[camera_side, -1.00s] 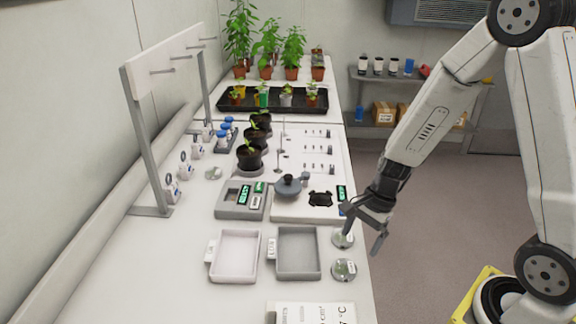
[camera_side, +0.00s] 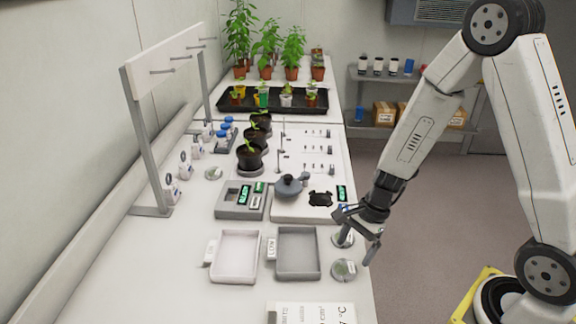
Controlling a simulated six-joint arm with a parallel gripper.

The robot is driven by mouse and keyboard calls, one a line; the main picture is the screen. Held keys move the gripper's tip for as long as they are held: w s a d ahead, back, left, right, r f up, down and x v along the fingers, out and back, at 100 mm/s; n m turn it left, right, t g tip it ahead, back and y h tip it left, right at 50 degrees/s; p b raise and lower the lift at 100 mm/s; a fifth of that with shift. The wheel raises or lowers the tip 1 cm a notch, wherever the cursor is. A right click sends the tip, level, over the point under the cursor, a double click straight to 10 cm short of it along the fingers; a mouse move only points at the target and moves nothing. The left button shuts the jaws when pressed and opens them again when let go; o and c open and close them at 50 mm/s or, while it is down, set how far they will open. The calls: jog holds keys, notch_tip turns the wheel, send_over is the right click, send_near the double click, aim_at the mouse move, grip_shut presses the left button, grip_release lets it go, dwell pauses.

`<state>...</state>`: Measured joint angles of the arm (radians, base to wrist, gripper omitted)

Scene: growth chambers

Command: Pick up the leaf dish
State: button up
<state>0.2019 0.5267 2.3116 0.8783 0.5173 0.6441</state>
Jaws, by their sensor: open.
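Two small round clear dishes with green in them lie near the bench's right edge, right of the grey tray. The nearer leaf dish (camera_side: 343,270) is fully in view. The farther leaf dish (camera_side: 343,239) is partly covered by my gripper. My gripper (camera_side: 355,248) is open and empty, pointing down at the farther dish, with its fingers around or just above it. I cannot tell whether it touches the dish. Another small round dish (camera_side: 213,173) lies farther back on the left, beside the white bottles.
A white tray (camera_side: 235,281) and a grey tray (camera_side: 298,276) lie left of the dishes. A grey instrument (camera_side: 233,212) and a balance-like device (camera_side: 285,213) stand behind them. A printed white card (camera_side: 295,314) lies at the front. A metal rack (camera_side: 147,140) stands on the left.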

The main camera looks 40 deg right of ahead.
aim_at(345, 267)
jog(key=shift+f, duration=0.1)
jog(key=shift+x, duration=2.5)
jog(key=shift+d, duration=0.15)
jog(key=c, duration=1.1)
jog(key=shift+r, duration=5)
jog(key=shift+w, duration=0.15)
